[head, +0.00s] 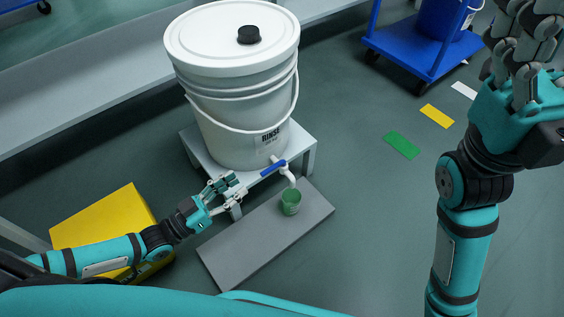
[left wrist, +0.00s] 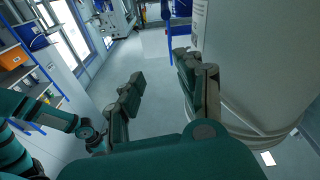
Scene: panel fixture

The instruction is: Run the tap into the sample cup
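A white lidded bucket (head: 232,115) labelled "RINSE" stands on a low grey stand. Its tap (head: 289,177) is low on the front and has a blue lever (head: 272,168). A green sample cup (head: 290,201) stands upright on a grey board, below the spout. No stream of water shows between them. My left gripper (head: 234,187) is just left of the lever, apart from it. In the left wrist view its fingers (left wrist: 163,88) are spread with nothing between them. My right gripper (head: 525,50) is raised at the upper right, partly cut off; its opening is unclear.
The grey stand (head: 306,149) and the grey board (head: 225,247) are close to my left gripper. A yellow box (head: 105,214) lies by my left arm. A blue cart (head: 400,45) stands at the back right. Coloured floor patches lie on the open floor to the right.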

